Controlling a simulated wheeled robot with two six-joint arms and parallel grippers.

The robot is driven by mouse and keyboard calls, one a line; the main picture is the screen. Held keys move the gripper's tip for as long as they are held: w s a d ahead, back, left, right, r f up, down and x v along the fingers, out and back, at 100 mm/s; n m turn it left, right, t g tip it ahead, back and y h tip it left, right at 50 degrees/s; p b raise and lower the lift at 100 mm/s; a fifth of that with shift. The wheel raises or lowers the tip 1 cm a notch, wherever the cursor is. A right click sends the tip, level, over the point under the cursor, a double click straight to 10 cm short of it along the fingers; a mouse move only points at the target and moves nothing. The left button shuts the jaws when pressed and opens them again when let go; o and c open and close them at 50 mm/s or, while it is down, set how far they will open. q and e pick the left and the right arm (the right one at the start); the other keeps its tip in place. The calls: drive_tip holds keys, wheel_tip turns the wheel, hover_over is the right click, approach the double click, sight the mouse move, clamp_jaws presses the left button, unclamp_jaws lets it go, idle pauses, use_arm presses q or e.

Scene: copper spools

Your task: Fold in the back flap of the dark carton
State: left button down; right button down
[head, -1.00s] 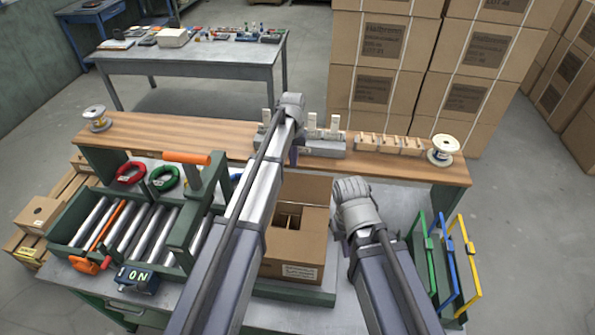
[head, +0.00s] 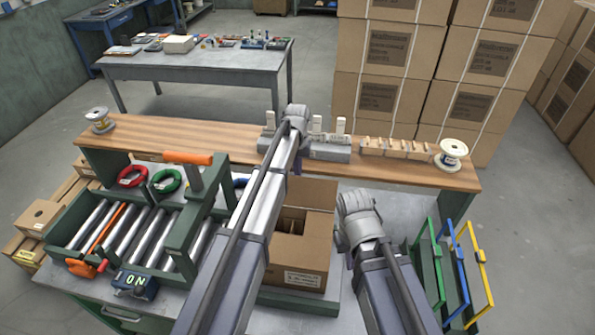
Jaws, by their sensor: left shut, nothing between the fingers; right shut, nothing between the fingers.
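The carton (head: 300,258) stands open on the grey bench in the head view, brown with a white label on its front and dividers (head: 291,220) inside. Its back flap (head: 312,192) stands up at the far side. My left arm crosses in front of the carton's left part and hides it. My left gripper (head: 297,166) is shut and empty by the back flap, mostly hidden behind my wrist; I cannot tell whether it touches. My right gripper (head: 349,260) is shut and empty just right of the carton, mostly hidden under my wrist.
A roller stand (head: 120,235) with an orange-handled post (head: 187,158) is on the left. A wooden shelf (head: 225,143) runs behind, with spools (head: 453,153) at its ends. Green, blue and yellow frames (head: 455,270) stand at the right.

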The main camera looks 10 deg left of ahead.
sight(296, 178)
use_arm(q)
drive_tip(key=shift+f+b, duration=1.7)
drive_tip(key=shift+f, duration=0.2)
drive_tip(key=shift+s+r, duration=0.2)
drive_tip(key=shift+s, duration=1.05)
drive_tip(key=s+f, duration=0.1)
drive_tip(key=s, duration=0.2)
drive_tip(key=s+f+b, duration=0.1)
drive_tip(key=s, duration=0.3)
drive_tip(key=s+b, duration=0.1)
drive_tip(key=s, duration=0.2)
drive_tip(key=shift+s+f, duration=0.4)
drive_tip(key=shift+r, duration=0.35)
wheel_tip(296, 178, up, 9)
drive_tip(key=p, duration=0.9)
